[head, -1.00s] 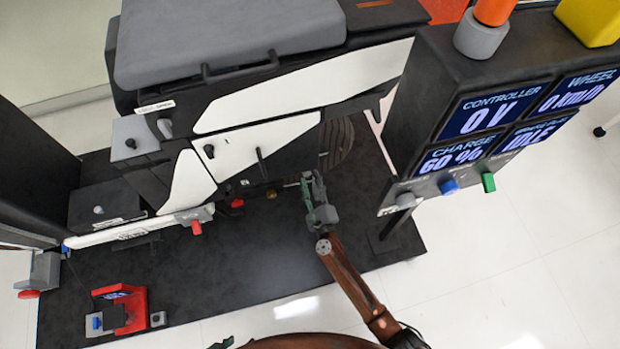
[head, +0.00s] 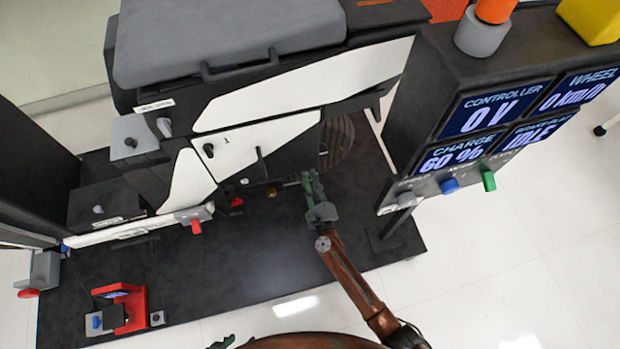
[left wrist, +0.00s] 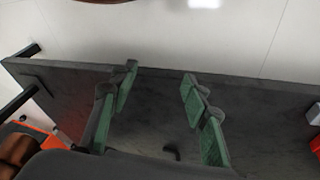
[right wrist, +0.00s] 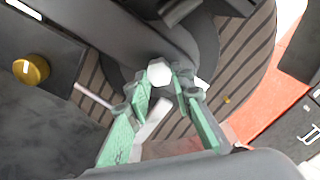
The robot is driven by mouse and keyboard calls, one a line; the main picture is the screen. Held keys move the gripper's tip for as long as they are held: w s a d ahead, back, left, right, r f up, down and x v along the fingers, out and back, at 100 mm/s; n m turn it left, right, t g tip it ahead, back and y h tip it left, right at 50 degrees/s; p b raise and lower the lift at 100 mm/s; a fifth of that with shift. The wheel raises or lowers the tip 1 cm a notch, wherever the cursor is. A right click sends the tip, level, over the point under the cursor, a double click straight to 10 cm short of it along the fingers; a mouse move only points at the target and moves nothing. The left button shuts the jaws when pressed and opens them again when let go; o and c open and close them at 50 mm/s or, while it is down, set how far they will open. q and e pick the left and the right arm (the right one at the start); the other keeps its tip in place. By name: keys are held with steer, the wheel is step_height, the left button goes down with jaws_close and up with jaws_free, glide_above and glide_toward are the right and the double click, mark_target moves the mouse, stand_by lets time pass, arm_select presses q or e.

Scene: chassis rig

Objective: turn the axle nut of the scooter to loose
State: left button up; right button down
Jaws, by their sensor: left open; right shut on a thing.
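The axle nut (right wrist: 160,73) is a pale hexagon at the hub of the ribbed wheel (right wrist: 245,80) in the right wrist view. The fingers of my right gripper (right wrist: 163,88) are on both sides of the nut and shut on it. A pale bar (right wrist: 150,125) shows between those fingers. In the head view my right gripper (head: 308,180) is at the scooter's lower edge beside the wheel (head: 338,142), and the nut is too small to make out. My left gripper (left wrist: 158,80) is open and empty above the dark platform; its fingertips show at the head view's bottom edge (head: 222,342).
The scooter body (head: 260,115) stands on the dark platform (head: 220,285). A console (head: 440,110) with screens reading 0 V, 60 % and IDLE stands right of my right arm. A red device (head: 132,305) sits at the platform's front left. A gold knob (right wrist: 30,70) is near the wheel.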

arm_select(q)
steer(key=shift+s+a+r, duration=0.1)
steer(key=shift+r, duration=0.05)
arm_select(e)
steer(key=shift+n, duration=0.4)
steer(key=shift+n+p, duration=0.35)
steer(key=shift+n, duration=0.25)
steer(key=shift+r+n, duration=0.1)
steer(key=shift+n, duration=0.7)
steer(key=shift+n+p, duration=0.45)
steer(key=shift+n, duration=0.45)
steer(key=n, duration=0.3)
steer(key=shift+n+p, duration=0.3)
steer(key=shift+p, duration=0.1)
arm_select(q)
steer(key=s+a+r+g+y+p, duration=0.1)
steer(key=s+a+r+g, duration=0.2)
steer(key=s+a+r, duration=0.2)
step_height(320, 180, up, 2)
steer(key=shift+s+r+y+p, duration=0.3)
steer(key=shift+s+p, duration=0.1)
steer(key=shift+s, duration=0.4)
arm_select(e)
steer(key=n, duration=1.1)
steer(key=shift+r, duration=0.15)
arm_select(q)
steer(key=shift+s+a+g, duration=0.1)
steer(key=shift+g, duration=0.2)
arm_select(e)
steer(key=shift+n, duration=0.4)
